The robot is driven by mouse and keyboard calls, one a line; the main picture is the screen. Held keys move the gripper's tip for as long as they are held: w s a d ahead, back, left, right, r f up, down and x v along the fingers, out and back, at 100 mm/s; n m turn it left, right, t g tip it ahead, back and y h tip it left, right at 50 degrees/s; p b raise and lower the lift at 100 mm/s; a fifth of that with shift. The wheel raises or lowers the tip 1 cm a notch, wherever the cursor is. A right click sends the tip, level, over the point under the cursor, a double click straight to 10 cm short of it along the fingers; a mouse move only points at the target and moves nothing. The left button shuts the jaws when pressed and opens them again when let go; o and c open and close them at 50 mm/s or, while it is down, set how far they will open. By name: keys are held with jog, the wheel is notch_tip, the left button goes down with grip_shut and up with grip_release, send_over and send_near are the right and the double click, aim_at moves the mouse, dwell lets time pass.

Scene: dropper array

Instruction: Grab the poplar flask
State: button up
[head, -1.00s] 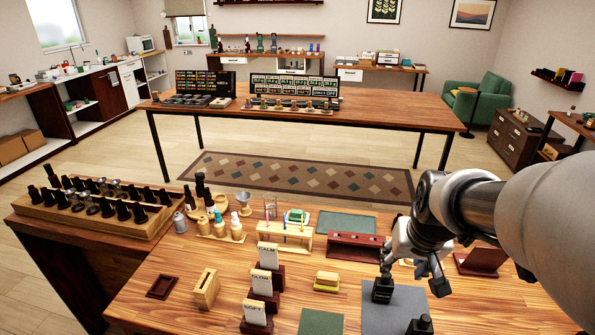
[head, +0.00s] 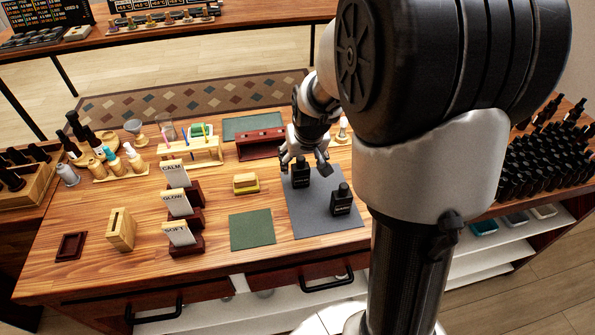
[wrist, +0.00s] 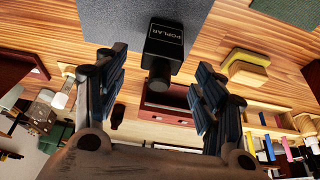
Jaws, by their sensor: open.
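The poplar flask (head: 301,173) is a small black bottle standing on the grey mat (head: 318,218). My gripper (head: 305,161) is at the flask's far side and top in the head view. In the wrist view my gripper (wrist: 158,68) has its fingers spread wide, one on each side of the flask's line, with visible gaps to it. The flask's cap points back between the fingers. The gripper is open and empty.
A second black flask (head: 341,199) stands on the same mat, nearer and to the right. A dark red rack (head: 260,143) is behind left. A yellow-topped block (head: 246,183), a green mat (head: 252,229) and card stands (head: 180,204) lie left. Many black bottles (head: 545,150) fill the right side.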

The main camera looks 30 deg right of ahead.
aim_at(301, 167)
jog(key=x, duration=0.1)
jog(key=b+x, duration=0.1)
jog(key=x, duration=0.1)
jog(key=b+x, duration=0.1)
jog(key=x, duration=0.1)
jog(key=shift+s+a+f, duration=0.1)
jog(key=shift+s+f, duration=0.05)
jog(key=shift+s, duration=0.25)
jog(key=c, duration=1.3)
